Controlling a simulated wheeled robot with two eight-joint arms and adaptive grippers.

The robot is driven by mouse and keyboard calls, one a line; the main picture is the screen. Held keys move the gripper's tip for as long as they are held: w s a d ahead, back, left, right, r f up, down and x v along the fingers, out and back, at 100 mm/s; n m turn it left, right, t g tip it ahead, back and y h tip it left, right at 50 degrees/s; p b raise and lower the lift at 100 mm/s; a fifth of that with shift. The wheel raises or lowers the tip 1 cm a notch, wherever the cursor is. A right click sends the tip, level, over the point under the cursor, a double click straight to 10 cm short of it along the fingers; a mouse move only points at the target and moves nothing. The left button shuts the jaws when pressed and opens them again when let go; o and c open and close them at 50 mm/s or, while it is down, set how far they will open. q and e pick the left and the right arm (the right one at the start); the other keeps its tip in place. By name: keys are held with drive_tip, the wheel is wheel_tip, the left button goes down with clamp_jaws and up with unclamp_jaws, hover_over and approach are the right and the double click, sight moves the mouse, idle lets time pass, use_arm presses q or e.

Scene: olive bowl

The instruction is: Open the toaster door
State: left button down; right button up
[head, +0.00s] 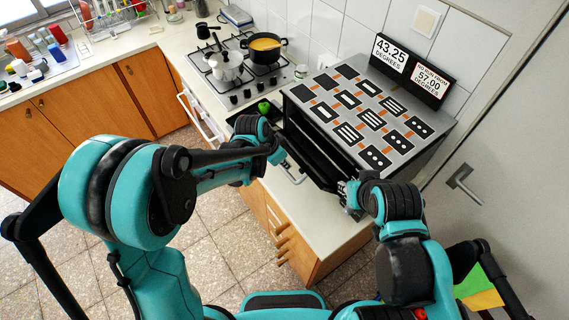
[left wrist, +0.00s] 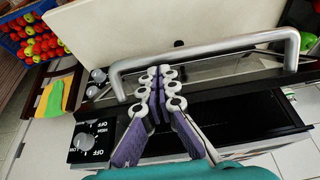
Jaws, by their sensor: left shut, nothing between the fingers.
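The toaster (head: 350,112) stands on the counter at the right in the head view, its top covered with dark patterned tiles. Its door appears partly open, with a dark gap behind it. The metal door handle (head: 292,172) juts out at the front; it also spans the left wrist view (left wrist: 205,52). My left gripper (head: 280,155) is shut and empty, close to the handle. In the left wrist view its fingertips (left wrist: 163,75) lie just below the bar; contact is unclear. My right gripper (head: 346,192) is by the toaster's right front corner, its fingers too small to read.
A stove (head: 238,75) with a white pot (head: 226,66) and a black pan (head: 265,45) lies left of the toaster. A green pepper-like item (head: 263,106) sits near the toaster. Signs (head: 391,53) reading 43.25 and 57.00 degrees stand behind. A door (head: 510,130) bounds the right.

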use_arm(q)
drive_tip(key=shift+f, duration=0.15)
drive_tip(key=s+a+f+h+b, duration=0.1)
drive_tip(key=s+a+f+b, duration=0.1)
drive_tip(key=f+b, duration=0.4)
drive_tip(key=s+a+f+t+h+b, duration=0.1)
drive_tip(key=s+a+f+b, duration=0.1)
drive_tip(key=a+f+b, duration=0.2)
drive_tip(key=shift+s+a+f+t+h+b, duration=0.25)
drive_tip(key=shift+f+b, duration=1.25)
drive_tip(key=shift+b, duration=1.25)
drive_tip(key=shift+w, duration=0.1)
drive_tip(key=shift+r, duration=0.1)
